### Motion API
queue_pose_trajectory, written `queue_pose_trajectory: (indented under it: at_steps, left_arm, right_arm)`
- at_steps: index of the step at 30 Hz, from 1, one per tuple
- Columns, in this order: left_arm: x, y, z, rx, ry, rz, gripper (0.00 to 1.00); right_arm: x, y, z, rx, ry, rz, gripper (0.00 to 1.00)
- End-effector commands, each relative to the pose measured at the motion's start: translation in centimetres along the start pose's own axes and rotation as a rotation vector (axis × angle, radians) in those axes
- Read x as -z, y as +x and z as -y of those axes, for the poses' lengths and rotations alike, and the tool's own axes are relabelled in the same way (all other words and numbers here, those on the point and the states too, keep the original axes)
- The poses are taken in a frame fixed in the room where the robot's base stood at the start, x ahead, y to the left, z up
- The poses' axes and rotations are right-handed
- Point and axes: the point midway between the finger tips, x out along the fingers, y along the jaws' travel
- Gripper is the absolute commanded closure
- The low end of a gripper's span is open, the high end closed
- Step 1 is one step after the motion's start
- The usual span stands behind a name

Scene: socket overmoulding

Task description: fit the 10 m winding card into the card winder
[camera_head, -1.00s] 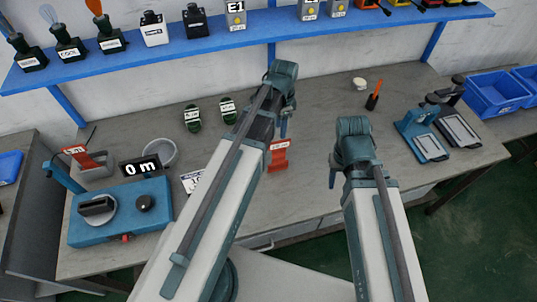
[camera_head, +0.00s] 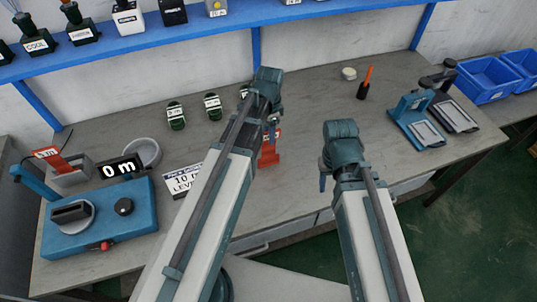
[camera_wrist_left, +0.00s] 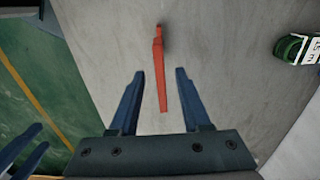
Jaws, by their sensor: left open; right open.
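The card winder (camera_head: 140,205) is a blue machine at the left of the bench, with a dark knob and a black clamp-like part on a grey disc. Its display (camera_head: 119,168) reads 0 m. A red card (camera_head: 268,155) with a white label stands on the bench just below my left gripper (camera_head: 272,122); its label is too small to read. In the left wrist view the card (camera_wrist_left: 159,60) shows edge-on between the open, empty fingers (camera_wrist_left: 159,76). Contact is not visible. My right gripper (camera_head: 323,182) is open and empty over the bench's front area.
Another red card (camera_head: 47,154) sits in a grey holder behind the winder. A white sign (camera_head: 182,178) reading 10 m lies beside a grey round dish (camera_head: 143,151). Several green items (camera_head: 176,116) stand behind. Blue tools (camera_head: 416,120) and blue bins (camera_head: 488,80) are at right.

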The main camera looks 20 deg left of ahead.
Motion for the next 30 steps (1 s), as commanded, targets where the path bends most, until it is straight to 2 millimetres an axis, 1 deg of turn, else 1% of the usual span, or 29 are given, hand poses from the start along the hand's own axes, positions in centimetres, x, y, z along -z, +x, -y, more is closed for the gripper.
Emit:
queue_pose_trajectory:
  at_steps: [5,8,11,18,20,22,29,30]
  left_arm:
    - [0.0,0.1,0.0,0.0,0.0,0.0,0.53]
    - [0.0,0.7,0.0,0.0,0.0,0.0,0.53]
    - [-0.1,1.7,0.1,0.0,0.0,0.0,0.53]
    - [-0.2,4.7,0.2,0.0,0.0,0.0,0.53]
    - [-0.2,5.2,0.2,0.0,0.0,0.0,0.53]
    - [-0.2,5.4,0.2,0.0,0.0,0.0,0.53]
    - [-0.2,5.2,0.1,0.0,0.0,0.0,0.53]
    - [-0.2,5.2,0.1,0.0,0.0,0.0,0.58]
  right_arm:
    - [0.0,0.1,0.0,0.0,0.0,0.0,0.5]
    - [0.0,0.7,0.1,0.0,0.0,0.0,0.5]
    - [0.1,1.6,0.2,0.0,0.0,0.0,0.5]
    - [0.3,4.7,0.5,0.0,0.0,0.0,0.5]
    - [0.3,5.1,0.5,0.0,0.0,0.0,0.5]
    - [0.3,5.3,0.5,0.0,0.0,0.0,0.5]
    - [0.3,5.1,0.5,0.0,0.0,0.0,0.5]
    - [0.3,5.1,0.5,0.0,0.0,0.0,0.5]
